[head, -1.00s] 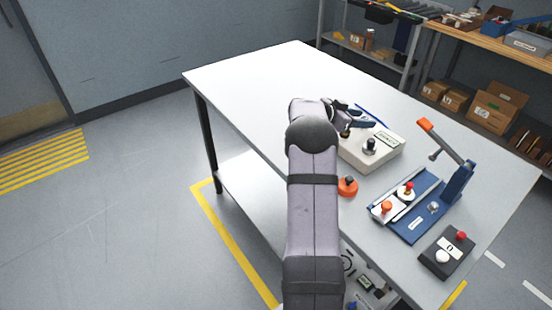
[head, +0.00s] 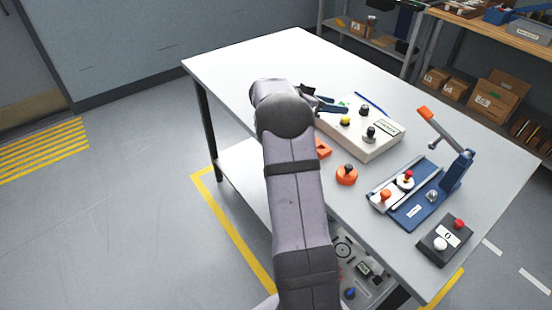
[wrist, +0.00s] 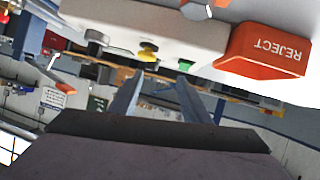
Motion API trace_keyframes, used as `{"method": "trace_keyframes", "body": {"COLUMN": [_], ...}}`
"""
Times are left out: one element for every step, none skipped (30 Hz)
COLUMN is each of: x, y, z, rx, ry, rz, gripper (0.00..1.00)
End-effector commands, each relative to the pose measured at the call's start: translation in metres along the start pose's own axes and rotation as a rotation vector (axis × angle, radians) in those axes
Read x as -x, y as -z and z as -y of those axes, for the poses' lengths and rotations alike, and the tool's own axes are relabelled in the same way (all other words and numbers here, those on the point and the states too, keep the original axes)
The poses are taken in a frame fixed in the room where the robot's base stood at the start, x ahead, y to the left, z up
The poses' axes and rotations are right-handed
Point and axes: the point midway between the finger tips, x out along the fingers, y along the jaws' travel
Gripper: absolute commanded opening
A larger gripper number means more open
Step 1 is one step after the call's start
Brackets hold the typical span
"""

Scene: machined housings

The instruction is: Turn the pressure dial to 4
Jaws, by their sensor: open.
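A white control box (head: 350,143) with several knobs stands on the table. My gripper (head: 335,103) is open and empty at the box's left end. In the wrist view the box (wrist: 135,20) appears upside down beyond my open fingers (wrist: 160,84), with the yellow knob (wrist: 148,50) and a green button (wrist: 186,65).
The table's far left (head: 260,62) is clear.

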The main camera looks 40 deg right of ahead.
Motion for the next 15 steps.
{"method": "trace_keyframes", "body": {"x": [0.009,0.014,0.021,0.025,0.030,0.036,0.041,0.046,0.052,0.057,0.061,0.067,0.072,0.076,0.082], "y": [-0.003,-0.005,-0.008,-0.011,-0.013,-0.015,-0.018,-0.021,-0.024,-0.027,-0.030,-0.033,-0.036,-0.039,-0.043], "z": [0.003,0.004,0.006,0.007,0.008,0.009,0.010,0.011,0.011,0.012,0.012,0.012,0.012,0.012,0.011], "rx": [0.038,0.063,0.095,0.119,0.143,0.176,0.201,0.224,0.257,0.282,0.306,0.339,0.363,0.388,0.419], "ry": [0.015,0.022,0.033,0.040,0.047,0.058,0.066,0.073,0.084,0.092,0.100,0.110,0.119,0.126,0.135], "rz": [0.005,0.008,0.013,0.017,0.021,0.024,0.029,0.033,0.040,0.044,0.047,0.052,0.056,0.061,0.070], "gripper": [0.43,0.43,0.43,0.43,0.43,0.43,0.43,0.43,0.43,0.43,0.43,0.43,0.43,0.43,0.43]}}
